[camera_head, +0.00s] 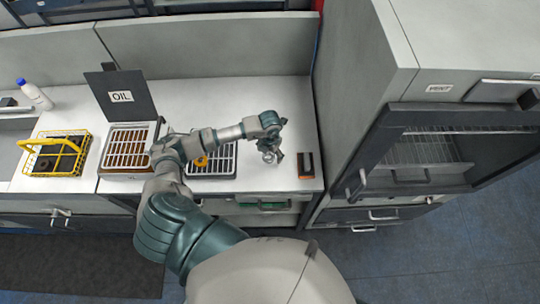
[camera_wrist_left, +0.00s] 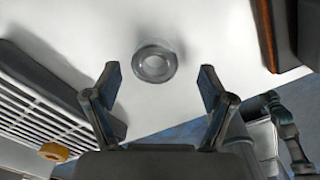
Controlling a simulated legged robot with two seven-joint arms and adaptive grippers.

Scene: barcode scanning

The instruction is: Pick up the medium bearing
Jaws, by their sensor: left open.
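A silver ring-shaped bearing (camera_wrist_left: 154,64) lies flat on the white counter in the left wrist view; I cannot tell its size class. My left gripper (camera_wrist_left: 160,82) is open and empty, its two fingers apart, with the bearing beyond the fingertips and roughly centred between them. In the head view the left gripper (camera_head: 270,153) hangs over the counter right of the grate, and the bearing is hard to tell from the fingers there. My right gripper does not show.
A black-and-orange box (camera_head: 305,165) stands close to the right of the gripper. The slotted grate (camera_head: 226,160) is at its left. Farther left are an oil tray (camera_head: 124,150) with a raised lid, a yellow basket (camera_head: 54,155) and a bottle (camera_head: 36,96). A grey cabinet (camera_head: 345,90) rises at right.

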